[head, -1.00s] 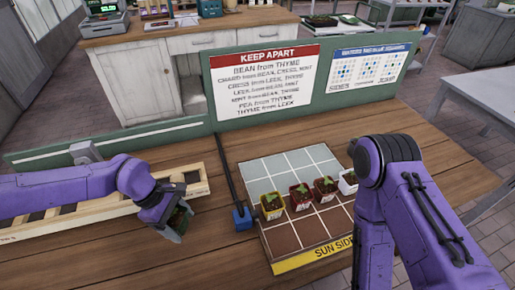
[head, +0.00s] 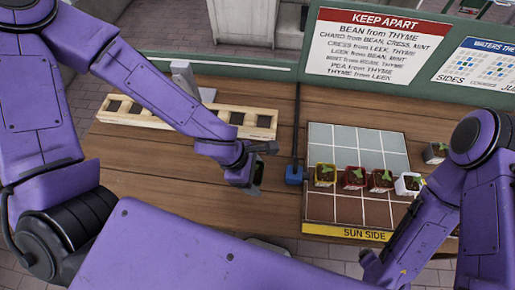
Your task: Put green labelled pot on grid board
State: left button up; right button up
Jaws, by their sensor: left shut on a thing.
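My left gripper (head: 254,178) is shut on a small pot, left of the grid board and in front of the wooden tray. The held pot is mostly hidden by the fingers and dark; its label cannot be read. The grid board (head: 345,140) has pale grey-green cells at the back, brown cells at the front and a yellow "SUN SIDE" strip. A yellow pot (head: 325,179), a red pot (head: 353,181), a dark red pot (head: 379,183) and a white pot (head: 405,187) stand in a row across it. My right arm covers the board's front right corner; its gripper is not visible.
A long wooden tray (head: 190,118) with dark slots lies at the left. A dark rod with a blue block (head: 293,175) lies between the tray and board. Another pot (head: 435,155) stands right of the board. A "KEEP APART" sign (head: 365,45) stands behind.

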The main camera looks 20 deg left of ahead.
pick_arm(q)
jog(key=shift+w+a+f+b, duration=0.4)
jog(key=shift+w+f+b, duration=0.4)
jog(key=shift+b, duration=0.4)
jog(key=w+a+f, duration=0.2)
jog(key=w, duration=0.1)
jog(key=w+a+f, duration=0.2)
jog(key=w+f, duration=0.1)
jog(key=w+a+f, duration=0.2)
jog(key=w, duration=0.1)
jog(key=shift+a+f, duration=0.1)
jog(key=shift+f, duration=0.1)
jog(key=f+b, duration=0.3)
jog(key=f, duration=0.1)
jog(key=shift+w+a+f, duration=0.1)
jog(key=shift+w+a, duration=0.15)
jog(key=shift+w, duration=0.1)
pick_arm(e)
notch_tip(320, 180, down, 7)
jog(key=shift+r, duration=0.2)
pick_arm(q)
jog(key=o, duration=0.9)
jog(key=shift+c, duration=0.2)
